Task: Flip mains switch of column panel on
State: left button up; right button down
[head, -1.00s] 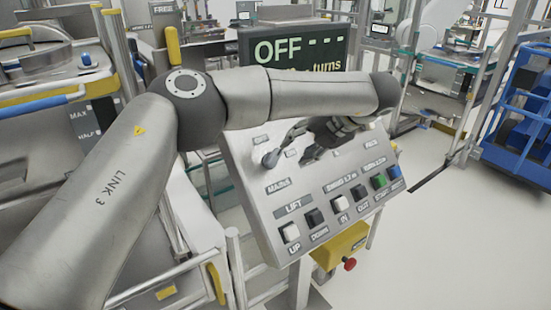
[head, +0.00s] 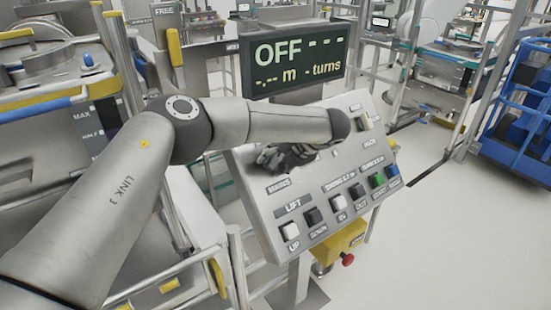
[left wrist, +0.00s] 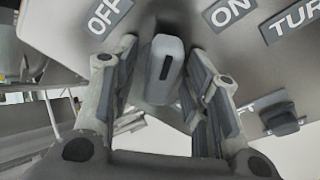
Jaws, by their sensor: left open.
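The column panel (head: 352,157) is a sloped grey board with labelled buttons. In the left wrist view the mains switch (left wrist: 165,72) is a grey knob with a dark slot, between an OFF label on its left and an ON label on its right. My left gripper (head: 280,156) is over the panel's upper left, hiding the switch in the head view. In the left wrist view its open fingers (left wrist: 163,82) stand on both sides of the knob; I cannot tell whether either touches it. The display (head: 297,62) reads OFF. My right gripper is not in view.
A row of buttons, with a green button (head: 377,181) among them, lies along the panel's lower part. A yellow box with a red knob (head: 347,258) is below it. Metal rails (head: 235,265) stand at left, a blue cart (head: 520,120) at right. Floor at right is clear.

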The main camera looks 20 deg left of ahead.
pick_arm(q)
jog(key=c, duration=0.7)
jog(key=shift+o, duration=0.2)
jog(key=shift+f+m+b, duration=0.15)
jog(key=shift+m+b, duration=1.05)
jog(key=shift+d+m+y+b, duration=0.1)
jog(key=shift+m+y+b, duration=0.35)
jog(key=shift+m, duration=0.65)
jog(key=shift+m+b, duration=0.35)
jog(key=shift+m, duration=0.55)
jog(key=o, duration=0.7)
jog(key=shift+c, duration=0.2)
